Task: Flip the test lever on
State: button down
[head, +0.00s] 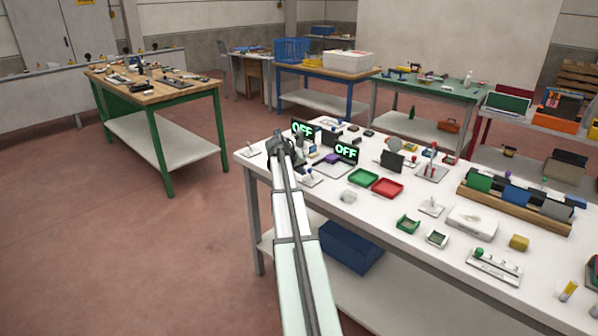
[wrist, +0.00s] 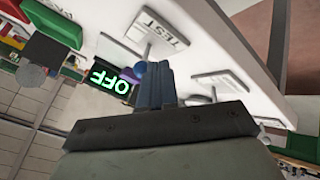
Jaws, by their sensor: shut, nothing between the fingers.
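In the wrist view a white plate marked TEST (wrist: 160,28) carries a pale lever with a blue knob (wrist: 139,68). My gripper (wrist: 154,82) is shut and empty. Its fingertips appear right beside the blue knob and partly cover it; I cannot tell whether they touch. A black display reads OFF in green (wrist: 111,81) just left of the knob. In the head view my gripper (head: 300,160) is over the left end of the white table, where the lever is small and hard to make out. Two OFF displays (head: 303,129) (head: 346,151) stand close by.
In the head view a green tray (head: 363,177) and a red tray (head: 387,187) lie right of my gripper on the white table (head: 330,200). Several small fixtures crowd the tabletop.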

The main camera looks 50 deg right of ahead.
jog(key=shift+d+r, duration=0.1)
jog(key=shift+d, duration=0.05)
jog(key=shift+d+r+y, duration=0.1)
jog(key=shift+y, duration=0.3)
jog(key=shift+d+r+y, duration=0.15)
jog(key=shift+d+y, duration=0.05)
jog(key=shift+y, duration=0.1)
jog(key=shift+w+d+r+y, duration=0.1)
jog(key=shift+d+r+y, duration=0.3)
jog(key=shift+d+y, duration=0.5)
jog(key=y, duration=0.1)
jog(key=d+y, duration=0.1)
jog(key=shift+d+r+y, duration=0.3)
jog(key=shift+y, duration=0.1)
jog(key=shift+d, duration=0.1)
jog(key=shift+r, duration=0.15)
